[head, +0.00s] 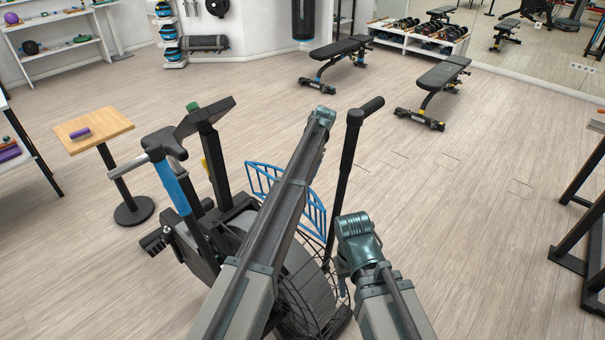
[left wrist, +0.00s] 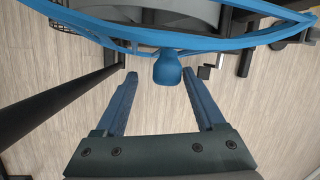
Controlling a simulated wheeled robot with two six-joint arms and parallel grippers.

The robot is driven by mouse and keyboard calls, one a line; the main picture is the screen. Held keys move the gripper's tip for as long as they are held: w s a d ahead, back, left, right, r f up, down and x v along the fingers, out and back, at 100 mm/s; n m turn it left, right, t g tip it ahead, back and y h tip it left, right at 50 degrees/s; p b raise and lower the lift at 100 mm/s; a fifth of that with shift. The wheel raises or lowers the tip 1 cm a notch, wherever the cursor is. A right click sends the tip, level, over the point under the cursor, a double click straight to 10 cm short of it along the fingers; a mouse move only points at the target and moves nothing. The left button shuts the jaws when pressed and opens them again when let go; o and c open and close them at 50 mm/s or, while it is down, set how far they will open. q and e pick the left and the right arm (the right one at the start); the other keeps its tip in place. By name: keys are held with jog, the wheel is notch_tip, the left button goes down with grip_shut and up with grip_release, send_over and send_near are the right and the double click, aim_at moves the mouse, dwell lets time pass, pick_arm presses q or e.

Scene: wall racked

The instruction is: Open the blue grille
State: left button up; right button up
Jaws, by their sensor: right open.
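The blue grille (head: 316,213) is a curved frame with bars on the front of a dark exercise bike's fan wheel, partly hidden by my left arm in the head view. In the left wrist view, the grille's blue rim (left wrist: 215,43) crosses the top, and a rounded blue knob (left wrist: 167,69) sticks out from it. My left gripper (left wrist: 159,74) is open, with its fingertips on either side of the knob and visible gaps between. My right gripper (head: 343,287) hangs below its wrist, open, to the right of the wheel; its fingers are small in view.
The exercise bike (head: 215,235) stands in front of me, with a black upright handle (head: 350,140) beside the grille. A small wooden table (head: 105,125) is at left. Benches (head: 436,85) stand farther back. Open floor lies to the right, before a dark rack (head: 590,235).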

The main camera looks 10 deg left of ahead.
pick_arm(q)
jog(key=shift+w+a, duration=0.1)
jog(key=shift+a, duration=0.1)
jog(key=shift+r, duration=0.15)
jog(key=p+v, duration=1.3)
jog(key=shift+d+r, duration=0.2)
jog(key=shift+r, duration=0.05)
jog(key=s+f+b, duration=0.2)
jog(key=s, duration=1.2)
jog(key=s+d+f+t+h+b, duration=0.1)
jog(key=s+f+b, duration=0.1)
jog(key=s, duration=1.2)
jog(key=s+d+f+h+b, duration=0.1)
jog(key=s+f+b, duration=0.2)
jog(key=s, duration=1.1)
jog(key=shift+s+f+n+t, duration=0.3)
jog(key=shift+s+f, duration=0.05)
jog(key=shift+f, duration=0.2)
jog(key=shift+d, duration=0.1)
